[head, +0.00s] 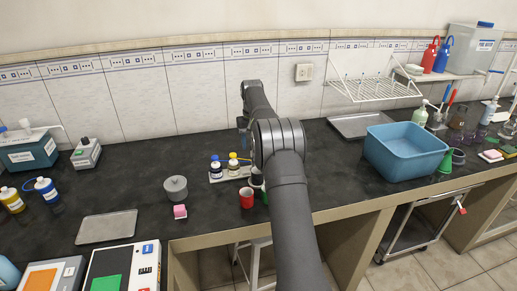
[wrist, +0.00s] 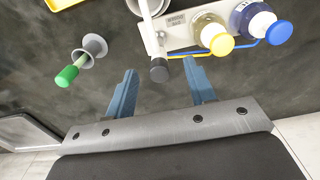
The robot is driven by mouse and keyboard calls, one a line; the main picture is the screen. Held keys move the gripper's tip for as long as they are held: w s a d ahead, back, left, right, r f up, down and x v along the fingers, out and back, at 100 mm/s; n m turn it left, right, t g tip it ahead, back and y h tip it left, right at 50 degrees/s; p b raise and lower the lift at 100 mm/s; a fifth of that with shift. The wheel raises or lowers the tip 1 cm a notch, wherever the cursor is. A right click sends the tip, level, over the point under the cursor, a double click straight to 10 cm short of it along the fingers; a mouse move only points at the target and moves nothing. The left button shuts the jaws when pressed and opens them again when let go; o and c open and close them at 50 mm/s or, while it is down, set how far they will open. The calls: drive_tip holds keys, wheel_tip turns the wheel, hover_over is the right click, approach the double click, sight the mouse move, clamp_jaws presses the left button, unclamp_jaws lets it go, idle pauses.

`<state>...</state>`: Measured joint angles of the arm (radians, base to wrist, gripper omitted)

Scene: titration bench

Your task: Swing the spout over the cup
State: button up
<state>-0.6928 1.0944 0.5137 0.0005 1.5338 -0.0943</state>
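In the wrist view a thin pale arm, apparently the spout (wrist: 152,38), ends in a dark knob (wrist: 159,71). My gripper (wrist: 160,66) has its two blue fingers apart, one on each side of the knob, with visible gaps; I cannot tell the height between them. A pale round vessel (wrist: 148,5) is cut off at the top edge, by the spout's far end. In the head view a red cup (head: 247,198) stands left of my arm. I cannot tell whether it is that vessel. My arm hides the spout in the head view.
A white rack (wrist: 188,42) holds a yellow-capped bottle (wrist: 214,35) and a blue-capped bottle (wrist: 258,20), close to my right finger. A green-tipped item (wrist: 68,76) rests in a grey holder on the left. A blue basin (head: 405,150) stands right of my arm. The dark bench's left middle is fairly clear.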

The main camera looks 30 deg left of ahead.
drive_tip(key=o, duration=0.3)
drive_tip(key=shift+o, duration=0.2)
drive_tip(key=shift+r, duration=0.15)
drive_tip(key=shift+r, duration=3.35)
drive_tip(key=shift+f, duration=3.5)
drive_tip(key=shift+r, duration=0.1)
